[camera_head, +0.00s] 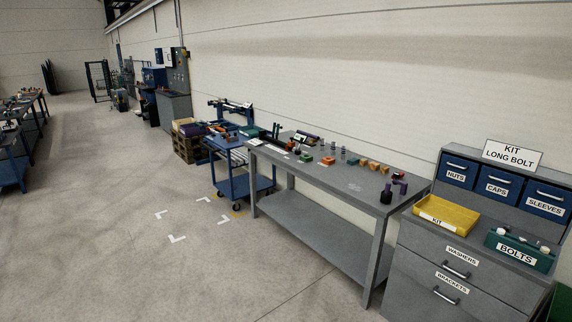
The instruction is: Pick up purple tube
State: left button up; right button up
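Several purple things lie on the grey workbench (272,160), all small at this distance. A long dark purple piece (309,139) lies near the back left of the top. A purple angled piece (400,183) stands at the right end, beside a dark upright piece (386,196). I cannot tell for sure which of these is the purple tube. Neither of my grippers is in view.
Orange blocks (374,166) and small green parts share the bench top. A grey cabinet with a yellow kit tray (447,214) and green bolts box (519,252) stands right. A blue cart (232,187) stands left. Open floor (150,270) lies in front of the bench.

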aim_at(302, 132)
jog(key=z, duration=0.1)
jog(key=i, duration=2.55)
jog(key=z, duration=0.15)
jog(key=i, duration=2.15)
jog(key=u, duration=1.45)
jog(key=i, duration=3.4)
jog(key=z, duration=1.9)
